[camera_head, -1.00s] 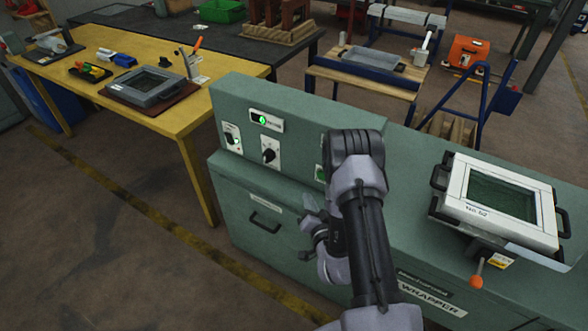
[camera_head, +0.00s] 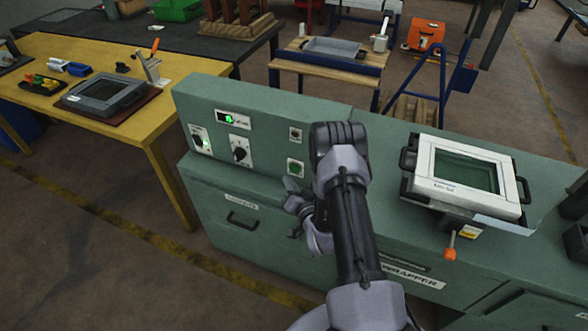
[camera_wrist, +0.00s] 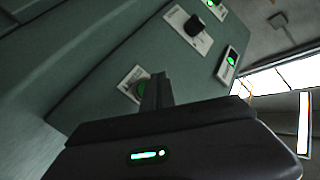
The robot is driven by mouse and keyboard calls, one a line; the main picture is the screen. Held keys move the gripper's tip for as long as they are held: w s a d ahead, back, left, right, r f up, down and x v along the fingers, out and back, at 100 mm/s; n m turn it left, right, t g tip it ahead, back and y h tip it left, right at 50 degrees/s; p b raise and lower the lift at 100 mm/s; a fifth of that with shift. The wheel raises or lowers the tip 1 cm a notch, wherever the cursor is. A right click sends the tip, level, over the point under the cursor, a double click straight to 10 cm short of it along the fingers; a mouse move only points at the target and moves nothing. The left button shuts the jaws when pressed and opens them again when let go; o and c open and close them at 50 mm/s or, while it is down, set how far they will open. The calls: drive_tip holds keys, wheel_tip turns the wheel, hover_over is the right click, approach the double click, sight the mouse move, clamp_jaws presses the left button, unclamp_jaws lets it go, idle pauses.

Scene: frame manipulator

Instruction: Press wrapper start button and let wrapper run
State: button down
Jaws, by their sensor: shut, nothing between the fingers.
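The wrapper (camera_head: 262,92) is a green cabinet with a raised control panel. Its green round button on a pale plate (camera_head: 295,168) sits at the panel's lower right, and shows in the wrist view (camera_wrist: 131,84) partly hidden behind the fingers. My gripper (camera_head: 291,186) is shut and empty, just below and in front of that button. In the wrist view the shut fingers (camera_wrist: 157,88) overlap the button's right side. I cannot tell whether they touch it. A framed unit with a green window (camera_head: 436,148) rests on the worktop at right.
The panel also carries a black rotary knob (camera_head: 240,151), a lit green display (camera_head: 233,120), a switch plate (camera_head: 200,138) and a small upper button (camera_head: 295,133). A yellow table (camera_head: 172,99) stands at left. An orange-knobbed lever (camera_head: 450,253) juts from the cabinet front.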

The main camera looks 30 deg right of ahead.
sight(294, 169)
drive_tip(key=shift+w+d, duration=0.65)
drive_tip(key=shift+d, duration=0.15)
drive_tip(key=shift+w+d+b, duration=0.1)
drive_tip(key=shift+b, duration=0.3)
idle(1.1)
drive_tip(key=shift+w+d, duration=0.15)
drive_tip(key=shift+d, duration=0.1)
